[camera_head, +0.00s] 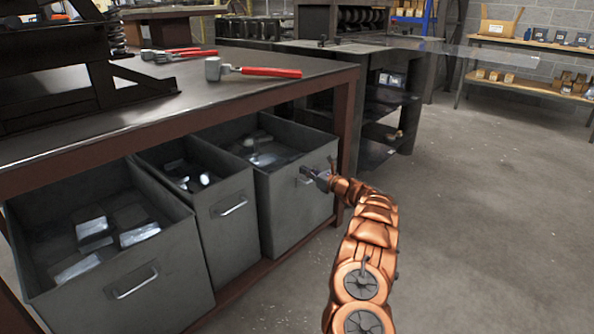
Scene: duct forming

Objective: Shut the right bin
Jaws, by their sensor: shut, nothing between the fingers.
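The right bin (283,208) is a grey metal drawer-like bin under the workbench, the farthest of three in a row. It is pulled out, its open top showing some metal pieces inside. Its front handle (304,181) is partly hidden by my gripper. My gripper (307,172), at the end of my copper-coloured arm, is shut and empty at the bin's front face, close to the handle. I cannot tell whether it touches the bin.
The middle bin (233,239) and the left bin (115,300) also stand out from under the workbench (160,104), with metal pieces inside. The concrete floor (480,230) on the right is clear.

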